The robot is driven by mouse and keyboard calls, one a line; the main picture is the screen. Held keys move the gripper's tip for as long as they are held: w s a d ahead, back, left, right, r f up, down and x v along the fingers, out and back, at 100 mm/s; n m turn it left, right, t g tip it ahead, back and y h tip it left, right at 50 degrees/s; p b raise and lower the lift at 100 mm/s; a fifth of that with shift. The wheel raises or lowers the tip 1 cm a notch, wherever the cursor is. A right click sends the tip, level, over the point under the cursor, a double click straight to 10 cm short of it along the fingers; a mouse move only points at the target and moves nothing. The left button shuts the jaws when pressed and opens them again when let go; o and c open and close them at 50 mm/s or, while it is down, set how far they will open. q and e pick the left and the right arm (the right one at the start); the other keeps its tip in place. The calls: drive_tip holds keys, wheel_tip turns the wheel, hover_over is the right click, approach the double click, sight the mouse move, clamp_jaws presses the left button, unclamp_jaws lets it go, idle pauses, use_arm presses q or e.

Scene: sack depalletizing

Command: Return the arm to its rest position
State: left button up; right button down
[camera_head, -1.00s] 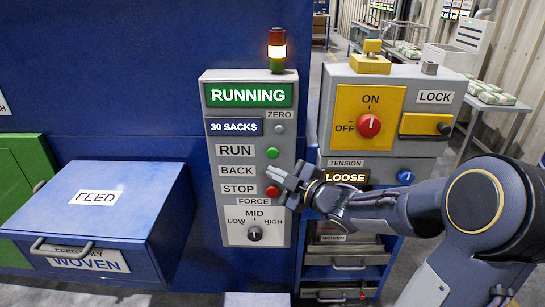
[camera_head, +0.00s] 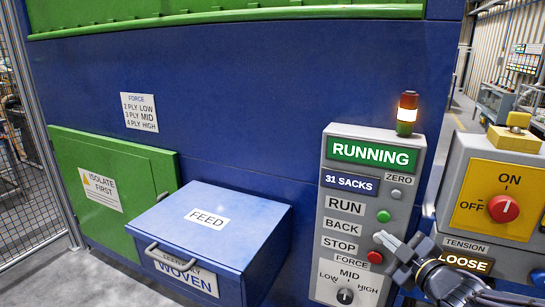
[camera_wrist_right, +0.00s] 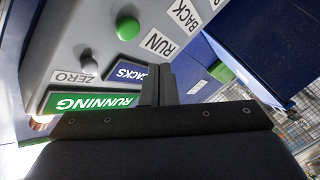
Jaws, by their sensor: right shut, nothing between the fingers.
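My right gripper (camera_head: 388,243) is shut and empty, at the right of the head view, in front of the lower right part of the grey control panel (camera_head: 331,243). Its fingertips are close to the red STOP button (camera_head: 375,257); I cannot tell whether they touch anything. The green RUN button (camera_head: 383,216) is just above them. In the right wrist view the shut fingers (camera_wrist_right: 158,85) appear against the panel's labels, with the green button (camera_wrist_right: 127,28) to the upper left. The display (camera_head: 371,155) reads RUNNING and the counter (camera_head: 349,184) reads 31 SACKS. My left gripper is not in view.
A blue FEED box (camera_head: 215,205) with a handle stands left of the panel. A green ISOLATE FIRST door (camera_head: 150,170) is farther left, by a mesh fence (camera_head: 30,150). A second box with an ON/OFF knob (camera_head: 503,208) is at right. A lit stack light (camera_head: 407,114) tops the panel.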

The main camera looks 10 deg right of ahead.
drive_tip(key=s+d+r+m+g+h+p, duration=0.1)
drive_tip(key=s+r+m+h+p, duration=0.15)
drive_tip(key=s+m, duration=0.2)
drive_tip(key=s+a+m+g+y+p, duration=0.1)
drive_tip(key=s+a+m+g, duration=0.2)
drive_tip(key=s, duration=0.4)
drive_tip(key=s+a+f+m+g+y+p, duration=0.1)
drive_tip(key=s+a+m+g+p, duration=0.1)
drive_tip(key=s+a, duration=0.3)
drive_tip(key=s+a+f+m+g+y+p, duration=0.1)
drive_tip(key=s+a+m+g+p, duration=0.1)
drive_tip(key=s, duration=0.8)
drive_tip(key=a+m+g, duration=0.1)
drive_tip(key=a+g, duration=0.1)
drive_tip(key=a, duration=0.1)
drive_tip(key=shift+f+m+g, duration=0.15)
drive_tip(key=shift+m+g, duration=0.2)
drive_tip(key=shift+g, duration=0.05)
